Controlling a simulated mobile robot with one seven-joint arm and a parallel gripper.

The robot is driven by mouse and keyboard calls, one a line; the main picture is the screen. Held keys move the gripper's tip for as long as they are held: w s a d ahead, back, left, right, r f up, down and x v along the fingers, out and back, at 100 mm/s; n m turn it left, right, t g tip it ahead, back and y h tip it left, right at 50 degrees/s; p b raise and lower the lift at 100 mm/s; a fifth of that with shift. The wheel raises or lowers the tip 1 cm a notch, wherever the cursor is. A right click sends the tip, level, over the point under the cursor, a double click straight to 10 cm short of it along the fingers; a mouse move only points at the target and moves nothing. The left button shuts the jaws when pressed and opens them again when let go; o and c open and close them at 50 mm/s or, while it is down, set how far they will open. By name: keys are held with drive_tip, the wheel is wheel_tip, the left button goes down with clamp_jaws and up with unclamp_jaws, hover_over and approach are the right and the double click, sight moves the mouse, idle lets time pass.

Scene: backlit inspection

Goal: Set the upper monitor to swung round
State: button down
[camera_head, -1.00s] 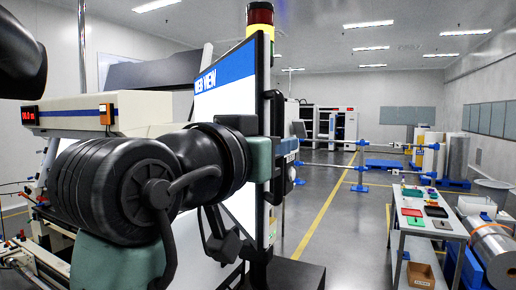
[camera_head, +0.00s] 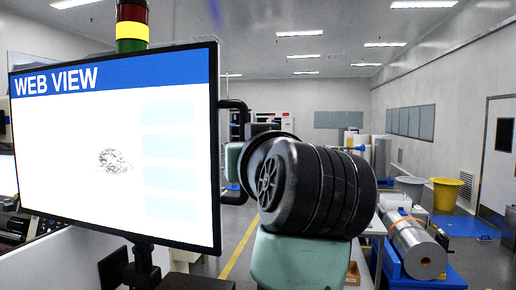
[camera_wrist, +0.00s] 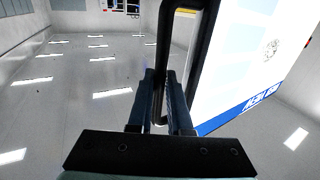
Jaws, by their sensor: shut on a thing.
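The upper monitor (camera_head: 118,150) has a black frame and a white screen with a blue "WEB VIEW" banner. In the head view it stands at the left, its screen turned largely toward me. A black bar handle (camera_head: 243,112) stands off its right edge. My gripper (camera_head: 236,165) is at this handle, partly hidden behind my arm. In the wrist view the handle (camera_wrist: 164,40) runs between the two fingers of my gripper (camera_wrist: 165,90), which are shut on it. The monitor's screen (camera_wrist: 248,60) also shows there, upside down, right of the fingers.
A stack light (camera_head: 132,25) rises behind the monitor, and a dark mount (camera_head: 140,262) is below it. Open floor with a yellow line (camera_head: 240,245) lies behind my arm.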

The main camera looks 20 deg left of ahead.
drive_tip(key=shift+w, duration=0.25)
drive_tip(key=c, duration=0.8)
unclamp_jaws()
drive_tip(key=shift+c, duration=0.2)
drive_tip(key=b+v, duration=0.6)
drive_tip(key=v, duration=0.7)
drive_tip(key=shift+w+d, duration=0.15)
drive_tip(key=shift+d, duration=0.1)
